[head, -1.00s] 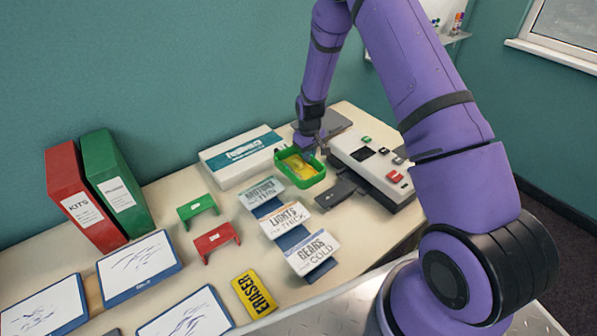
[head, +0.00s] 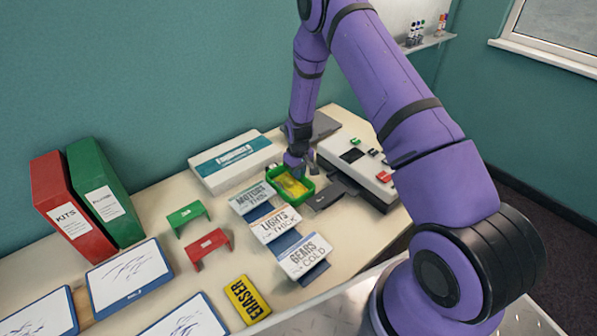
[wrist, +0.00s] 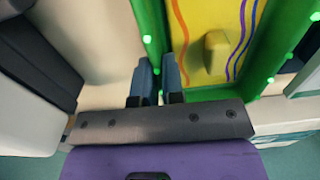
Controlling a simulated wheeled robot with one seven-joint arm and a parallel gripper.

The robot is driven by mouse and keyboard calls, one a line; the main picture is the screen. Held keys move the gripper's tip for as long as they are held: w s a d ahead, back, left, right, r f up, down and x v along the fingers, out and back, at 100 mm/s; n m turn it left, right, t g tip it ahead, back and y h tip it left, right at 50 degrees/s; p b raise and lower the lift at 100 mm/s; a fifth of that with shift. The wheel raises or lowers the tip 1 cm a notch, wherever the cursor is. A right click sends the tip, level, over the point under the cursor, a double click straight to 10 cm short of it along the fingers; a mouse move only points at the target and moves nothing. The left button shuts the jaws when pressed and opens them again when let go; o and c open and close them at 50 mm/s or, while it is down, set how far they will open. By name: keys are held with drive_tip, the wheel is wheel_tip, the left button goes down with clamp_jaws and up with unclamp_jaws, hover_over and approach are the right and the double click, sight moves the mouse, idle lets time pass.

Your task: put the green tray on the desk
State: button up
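The green tray (head: 306,196) is at the right part of the desk (head: 235,273), between the white box, the name signs and the console. Its floor is yellow with wavy red and purple lines and a yellow block on it, clear in the wrist view (wrist: 213,20). My gripper (head: 300,165) is at the tray's far side. In the wrist view, its two fingers (wrist: 160,78) stand close together on either side of the green tray wall, shut on it. The tray looks level. I cannot tell whether its underside touches the desk.
A white box (head: 232,160) lies behind left of the tray. Name signs (head: 276,224) stand in front. A grey-white console (head: 362,165) and a dark flat piece (head: 322,199) are at the right. A red binder (head: 70,205), green binder (head: 104,188) and yellow eraser (head: 247,298) are left.

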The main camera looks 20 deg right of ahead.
drive_tip(key=o, duration=0.4)
drive_tip(key=shift+r, duration=0.15)
drive_tip(key=s+r+t, duration=0.1)
drive_tip(key=s+r, duration=0.1)
drive_tip(key=r, duration=1.2)
drive_tip(key=s+r, duration=0.2)
drive_tip(key=r, duration=1.2)
drive_tip(key=s+a+r+m+t, duration=0.1)
drive_tip(key=s+r, duration=0.3)
drive_tip(key=r, duration=0.2)
drive_tip(key=s+a+r, duration=0.1)
drive_tip(key=s+r, duration=0.3)
drive_tip(key=r, duration=0.2)
drive_tip(key=s+r+t, duration=0.1)
drive_tip(key=s+r, duration=0.2)
drive_tip(key=s, duration=0.5)
drive_tip(key=s+r+m+t, duration=0.1)
drive_tip(key=s+r, duration=0.3)
drive_tip(key=s, duration=0.5)
drive_tip(key=s+r+m+t, duration=0.1)
drive_tip(key=s+r, duration=0.3)
drive_tip(key=s, duration=0.4)
drive_tip(key=shift+s+a+r, duration=0.25)
drive_tip(key=shift+a, duration=0.15)
